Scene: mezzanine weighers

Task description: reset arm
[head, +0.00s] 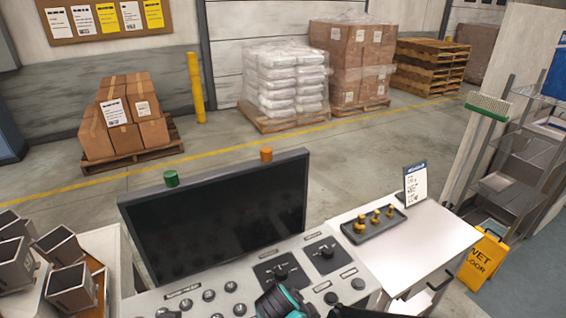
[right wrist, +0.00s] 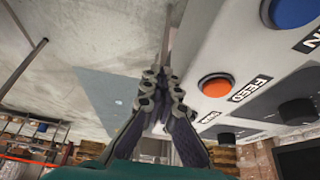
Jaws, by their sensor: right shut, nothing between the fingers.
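My right gripper (right wrist: 162,75) shows in the right wrist view with its two grey fingers together and nothing between them. It is beside the face of the control console (right wrist: 195,30), apart from an orange button (right wrist: 215,85) labelled FEED; whether it touches the console edge I cannot tell. In the head view a teal and black part of my arm shows at the bottom edge, in front of the console (head: 232,262). My left gripper is not in view.
A dark screen (head: 225,215) stands behind the console knobs. A white side table (head: 400,262) holds a tray (head: 356,236) of brass weights and a card (head: 415,185). Metal bins (head: 70,288) stand at left. A yellow wet floor sign (head: 482,258) stands at right.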

